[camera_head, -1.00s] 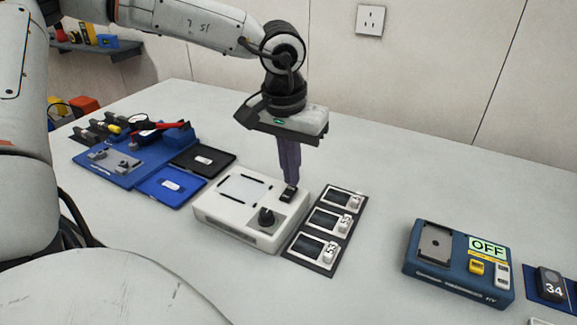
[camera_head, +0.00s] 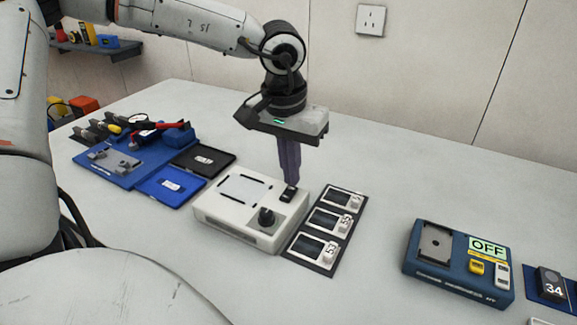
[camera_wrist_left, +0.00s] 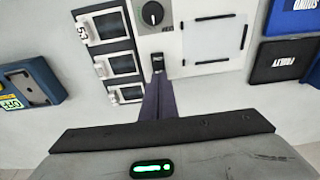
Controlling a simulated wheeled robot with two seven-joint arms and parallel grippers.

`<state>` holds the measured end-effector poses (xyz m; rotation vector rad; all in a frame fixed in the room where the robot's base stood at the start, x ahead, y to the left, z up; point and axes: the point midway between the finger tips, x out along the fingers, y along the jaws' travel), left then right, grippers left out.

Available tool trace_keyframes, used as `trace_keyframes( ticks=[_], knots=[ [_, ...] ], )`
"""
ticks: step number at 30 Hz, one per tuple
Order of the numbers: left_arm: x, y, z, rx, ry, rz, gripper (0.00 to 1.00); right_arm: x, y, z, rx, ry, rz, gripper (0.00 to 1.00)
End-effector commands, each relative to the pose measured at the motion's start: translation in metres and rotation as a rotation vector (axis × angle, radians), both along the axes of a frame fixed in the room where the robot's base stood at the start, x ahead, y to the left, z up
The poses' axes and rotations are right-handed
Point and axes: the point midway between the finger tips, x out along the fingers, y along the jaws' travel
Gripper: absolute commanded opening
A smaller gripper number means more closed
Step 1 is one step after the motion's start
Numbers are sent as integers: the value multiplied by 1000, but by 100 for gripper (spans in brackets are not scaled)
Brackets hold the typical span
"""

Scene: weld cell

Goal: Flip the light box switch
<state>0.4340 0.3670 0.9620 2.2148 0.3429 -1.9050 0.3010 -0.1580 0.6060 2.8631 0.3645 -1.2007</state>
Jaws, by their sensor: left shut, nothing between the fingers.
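The light box (camera_head: 233,230) is a white box on the table with a pale square panel (camera_head: 243,189), a black knob (camera_head: 267,216) and a small black rocker switch (camera_head: 289,193). My left gripper (camera_head: 290,184) is shut and empty, pointing down with its purple fingertips at the switch. In the left wrist view the fingertips (camera_wrist_left: 158,78) are right by the switch (camera_wrist_left: 158,63); I cannot tell whether they touch it. The fingers hide part of the switch. The panel looks unlit. My right gripper is not in view.
A dark tray with several small display units (camera_head: 329,221) lies just right of the light box. A blue tester reading OFF (camera_head: 459,262) stands farther right. Blue and black trays (camera_head: 203,160) and a blue tool board (camera_head: 123,168) lie to the left. The table behind is clear.

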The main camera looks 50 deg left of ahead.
Motion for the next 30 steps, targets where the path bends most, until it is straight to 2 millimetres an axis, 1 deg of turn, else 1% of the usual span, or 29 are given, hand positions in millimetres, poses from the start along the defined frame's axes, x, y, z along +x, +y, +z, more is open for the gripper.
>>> trace_keyframes(
  ticks=[10,30],
  knots=[
    [0,0,-1,0,0,0,0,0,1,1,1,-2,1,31],
    [0,0,-11,0,0,0,0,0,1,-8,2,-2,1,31]
  ],
)
